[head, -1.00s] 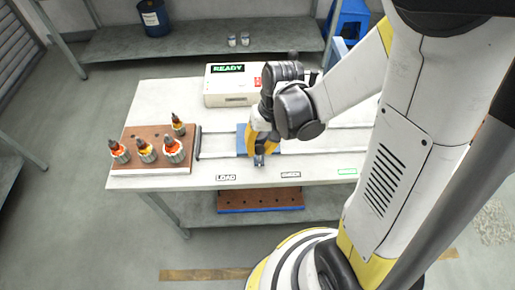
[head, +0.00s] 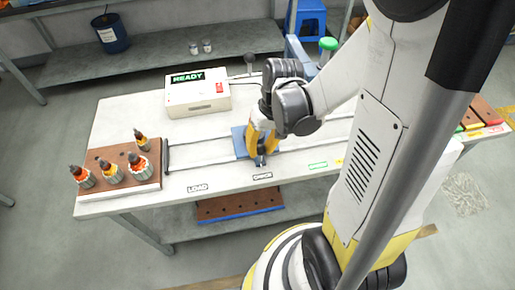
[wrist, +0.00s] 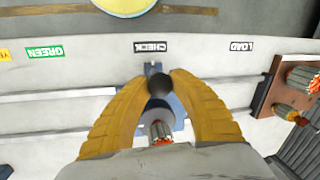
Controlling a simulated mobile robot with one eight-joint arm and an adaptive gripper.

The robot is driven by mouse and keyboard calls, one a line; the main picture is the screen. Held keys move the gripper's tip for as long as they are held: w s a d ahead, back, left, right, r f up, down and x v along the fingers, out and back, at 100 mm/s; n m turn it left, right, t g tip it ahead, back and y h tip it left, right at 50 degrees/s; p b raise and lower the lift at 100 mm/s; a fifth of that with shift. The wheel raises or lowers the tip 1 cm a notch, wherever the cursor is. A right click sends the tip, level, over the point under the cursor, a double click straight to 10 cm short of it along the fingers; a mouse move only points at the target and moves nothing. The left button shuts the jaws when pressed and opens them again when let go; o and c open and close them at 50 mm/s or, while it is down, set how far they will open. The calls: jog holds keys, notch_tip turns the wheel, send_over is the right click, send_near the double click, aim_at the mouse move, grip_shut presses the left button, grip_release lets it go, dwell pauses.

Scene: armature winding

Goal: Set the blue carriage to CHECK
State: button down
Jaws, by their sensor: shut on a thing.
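The blue carriage (head: 239,141) sits on the rails on the white table, mostly hidden under my arm. In the wrist view its blue front (wrist: 148,72) lines up with the CHECK label (wrist: 152,47), which also shows in the head view (head: 262,176). My gripper (head: 262,155) is over the carriage. In the wrist view its yellow fingers (wrist: 158,80) are shut on the carriage's dark round knob (wrist: 160,86). A part with an orange-red top (wrist: 158,131) shows between the fingers, behind the knob.
The LOAD label (head: 197,187) is left of CHECK, and the GREEN label (head: 318,166) is right. A brown block (head: 130,184) with several orange-topped armatures stands at the table's left end. A white READY box (head: 197,96) stands behind the rails. The rails (head: 195,168) left of the carriage are clear.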

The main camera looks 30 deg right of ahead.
jog(key=c, duration=1.1)
grip_release()
jog(key=shift+r, duration=0.1)
jog(key=r, duration=0.4)
jog(key=d+r, duration=0.1)
jog(key=r, duration=0.2)
jog(key=d+r, duration=0.1)
jog(key=r, duration=0.3)
jog(key=shift+s+d+r, duration=0.1)
jog(key=shift+d+r, duration=0.1)
jog(key=shift+r, duration=0.1)
jog(key=shift+a, duration=0.1)
jog(key=shift+s+a+r+n+t+h, duration=0.3)
jog(key=shift+a+r+t, duration=0.55)
jog(key=shift+a+t, duration=0.35)
jog(key=shift+s+a+r+n+t+h, duration=0.2)
jog(key=shift+a+r+t+h, duration=0.25)
jog(key=shift+a+r+t, duration=0.55)
jog(key=shift+s+a+r+n+t+h, duration=0.3)
jog(key=shift+a+r+t, duration=0.4)
jog(key=shift+a+t, duration=0.65)
